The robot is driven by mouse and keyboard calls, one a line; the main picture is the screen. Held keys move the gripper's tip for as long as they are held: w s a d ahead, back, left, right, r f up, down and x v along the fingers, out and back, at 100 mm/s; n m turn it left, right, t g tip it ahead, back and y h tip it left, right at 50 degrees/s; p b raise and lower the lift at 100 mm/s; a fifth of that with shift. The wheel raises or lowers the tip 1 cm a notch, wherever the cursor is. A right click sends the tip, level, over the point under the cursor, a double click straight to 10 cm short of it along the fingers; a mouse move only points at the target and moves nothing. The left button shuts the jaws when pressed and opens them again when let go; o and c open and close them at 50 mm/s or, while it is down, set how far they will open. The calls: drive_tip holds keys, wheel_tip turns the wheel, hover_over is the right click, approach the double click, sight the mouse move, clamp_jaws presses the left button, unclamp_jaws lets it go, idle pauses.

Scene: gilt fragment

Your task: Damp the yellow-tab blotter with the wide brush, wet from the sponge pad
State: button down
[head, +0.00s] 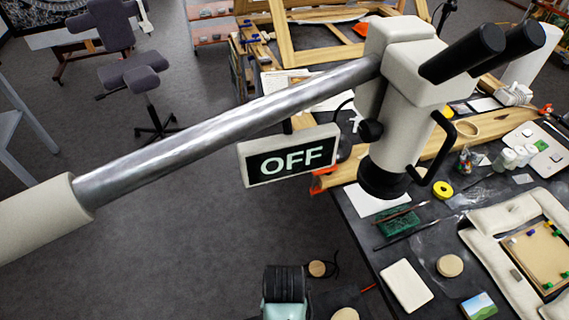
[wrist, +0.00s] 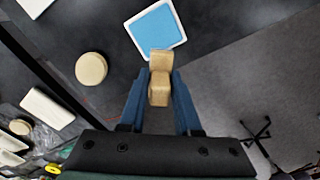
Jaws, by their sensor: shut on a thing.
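In the wrist view my gripper (wrist: 160,82) is shut on a pale wooden piece (wrist: 159,97), which looks like the wide brush's handle. Its bristles are hidden. Just beyond the fingertips lies a blue pad in a white square tray (wrist: 155,27), likely the sponge pad. The wooden piece overlaps the tray's near edge in the picture; I cannot tell whether they touch. In the head view a tan board (head: 537,252) with small coloured tabs, including green, blue and yellow, lies at the right in a padded pale frame. I cannot tell which piece is the yellow-tab blotter.
A microscope (head: 400,120) on a thick metal arm crosses the head view, with an OFF sign (head: 290,156) below it. A white block (head: 407,285), a round tan disc (head: 450,265) and a picture card (head: 478,306) lie on the dark table.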

drive_tip(key=w+n+b, duration=0.1)
drive_tip(key=b, duration=0.1)
drive_tip(key=w+n+b, duration=0.1)
drive_tip(key=b, duration=0.1)
drive_tip(key=shift+w+f, duration=0.3)
drive_tip(key=shift+w, duration=0.05)
drive_tip(key=shift+w+r+n+b, duration=0.35)
drive_tip(key=shift+r+n+b, duration=0.15)
drive_tip(key=shift+b, duration=0.25)
drive_tip(key=shift+s, duration=0.15)
